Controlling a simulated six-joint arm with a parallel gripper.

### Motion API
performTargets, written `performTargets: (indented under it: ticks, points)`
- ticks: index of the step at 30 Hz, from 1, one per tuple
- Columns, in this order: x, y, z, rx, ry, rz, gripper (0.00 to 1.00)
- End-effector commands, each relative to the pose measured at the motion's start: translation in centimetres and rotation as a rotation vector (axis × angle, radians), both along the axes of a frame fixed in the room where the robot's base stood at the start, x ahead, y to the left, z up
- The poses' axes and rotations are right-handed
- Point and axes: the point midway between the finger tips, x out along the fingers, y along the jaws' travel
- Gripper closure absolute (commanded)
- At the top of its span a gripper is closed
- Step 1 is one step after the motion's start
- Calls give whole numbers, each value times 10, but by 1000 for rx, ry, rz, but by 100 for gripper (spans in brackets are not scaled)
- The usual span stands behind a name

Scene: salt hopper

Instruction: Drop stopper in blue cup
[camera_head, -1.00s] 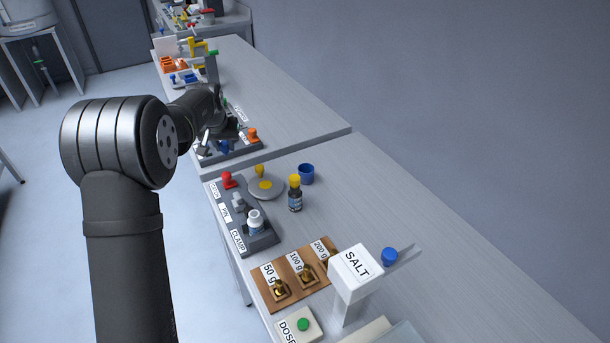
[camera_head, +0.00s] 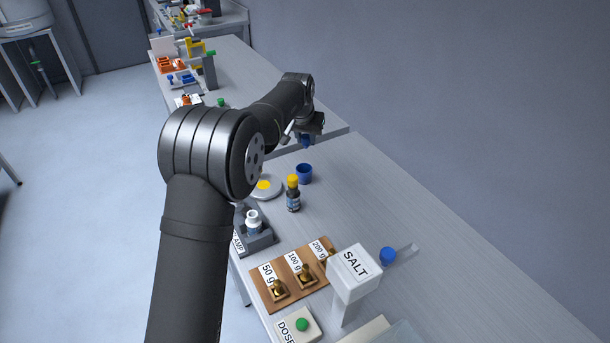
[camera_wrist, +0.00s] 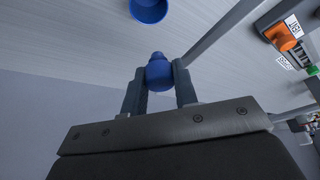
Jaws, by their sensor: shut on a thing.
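My gripper (camera_wrist: 160,82) is shut on a blue stopper (camera_wrist: 158,70), held between the fingertips in the wrist view. In the head view my gripper (camera_head: 308,136) hangs above the bench, with the blue stopper (camera_head: 306,142) just showing below it. The blue cup (camera_head: 304,174) stands on the bench, below and nearer the camera than my gripper. In the wrist view the blue cup (camera_wrist: 149,10) is cut by the top edge, apart from the stopper.
The SALT hopper (camera_head: 353,272) and a wooden weight tray (camera_head: 292,280) are nearer. The bench right of the cup is clear.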

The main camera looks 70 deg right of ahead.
Motion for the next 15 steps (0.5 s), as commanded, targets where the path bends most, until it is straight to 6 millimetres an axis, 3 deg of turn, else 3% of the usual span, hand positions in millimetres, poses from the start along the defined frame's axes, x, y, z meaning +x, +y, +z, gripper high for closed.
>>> performTargets:
  ticks: [6, 15]
  points:
    - [0, 0, -23, 1, 0, 1, 95]
    - [1, 0, -32, -1, -1, 1, 95]
